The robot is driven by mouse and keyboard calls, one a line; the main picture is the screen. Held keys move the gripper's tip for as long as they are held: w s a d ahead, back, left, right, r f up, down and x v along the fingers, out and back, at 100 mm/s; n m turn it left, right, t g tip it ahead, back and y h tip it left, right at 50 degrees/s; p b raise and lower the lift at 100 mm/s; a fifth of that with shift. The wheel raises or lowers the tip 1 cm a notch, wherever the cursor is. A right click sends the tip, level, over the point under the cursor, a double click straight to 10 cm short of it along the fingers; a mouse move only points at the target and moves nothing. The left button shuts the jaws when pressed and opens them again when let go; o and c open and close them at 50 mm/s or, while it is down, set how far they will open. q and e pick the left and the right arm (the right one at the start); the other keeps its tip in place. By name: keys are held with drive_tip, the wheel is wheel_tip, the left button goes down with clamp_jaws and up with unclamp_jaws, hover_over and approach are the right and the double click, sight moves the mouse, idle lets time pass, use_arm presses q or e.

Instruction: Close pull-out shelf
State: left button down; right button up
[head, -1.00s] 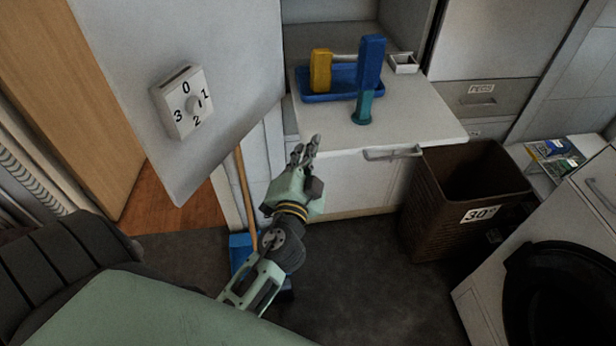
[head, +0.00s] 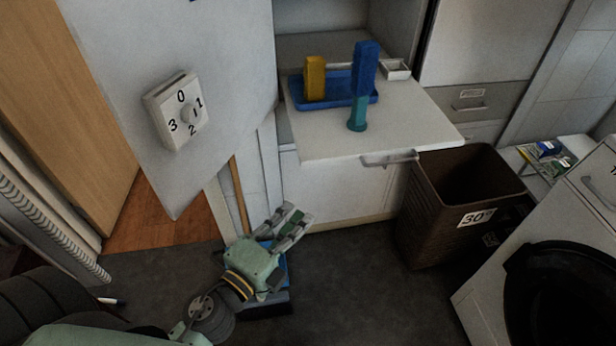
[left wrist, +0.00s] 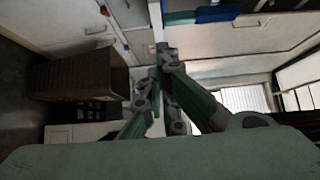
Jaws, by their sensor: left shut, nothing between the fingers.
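The white pull-out shelf (head: 405,125) stands extended from the cabinet, with a metal handle (head: 388,161) at its front edge. A blue tray (head: 325,99) rests on it, with a yellow block-shaped item (head: 315,78) and a tall blue and teal item (head: 362,85). My left gripper (head: 298,218) is in front of the cabinet, below and left of the shelf, apart from it. Its fingers are shut and empty; they also show in the left wrist view (left wrist: 165,60). My right gripper is not in view.
A brown basket (head: 425,210) stands below the shelf's right side, with a white front-loading machine (head: 500,290) at right. A light panel with a numbered dial (head: 180,112) hangs at left. A broom handle (head: 238,195) stands behind my left gripper. Dark floor is open at centre.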

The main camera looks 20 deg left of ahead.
sight(300, 127)
use_arm(q)
drive_tip(key=w+p, duration=0.3)
drive_tip(key=w, duration=0.9)
drive_tip(key=shift+a, duration=0.3)
drive_tip(key=shift+w+a, duration=0.25)
drive_tip(key=shift+w, duration=0.05)
drive_tip(key=w+a, duration=0.3)
drive_tip(key=w, duration=0.1)
drive_tip(key=w+a+b, duration=0.1)
drive_tip(key=w+a, duration=0.2)
drive_tip(key=w, duration=0.1)
drive_tip(key=w+a, duration=0.2)
drive_tip(key=w, duration=0.3)
drive_tip(key=shift+a, duration=0.4)
drive_tip(key=shift+w+a+b, duration=0.35)
drive_tip(key=shift+w+a, duration=0.1)
drive_tip(key=shift+w, duration=0.25)
drive_tip(key=shift+s+f, duration=0.1)
